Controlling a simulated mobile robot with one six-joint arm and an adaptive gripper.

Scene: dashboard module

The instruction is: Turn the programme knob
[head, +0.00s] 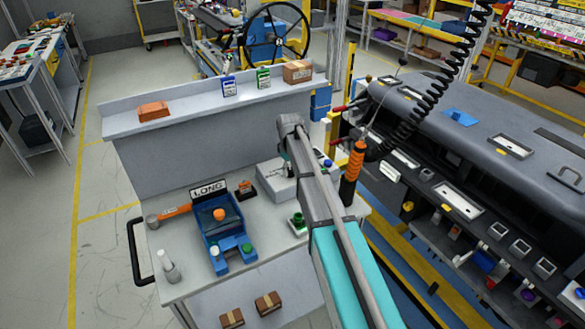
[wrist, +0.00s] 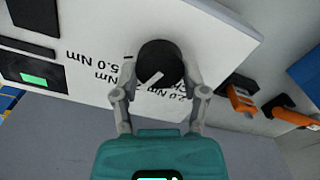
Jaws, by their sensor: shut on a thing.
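The programme knob (wrist: 158,58) is round and black with a white pointer line, on a white panel in the wrist view. The line slants toward the lower left of that picture. Upside-down torque labels, among them "5.0 Nm" (wrist: 92,58), are printed beside it; others are partly covered. My gripper (wrist: 159,74) is shut on the knob, one grey finger on each side. In the head view the white box (head: 270,182) stands on the workbench, partly behind my arm; the knob and my fingertips cannot be made out there.
A blue fixture (head: 222,232) with an orange button and a "LONG" sign stands left of the box. An orange-handled tool (head: 170,213) lies farther left. A coiled-cable screwdriver (head: 352,175) hangs right of my arm. The dashboard module (head: 480,130) fills the right side.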

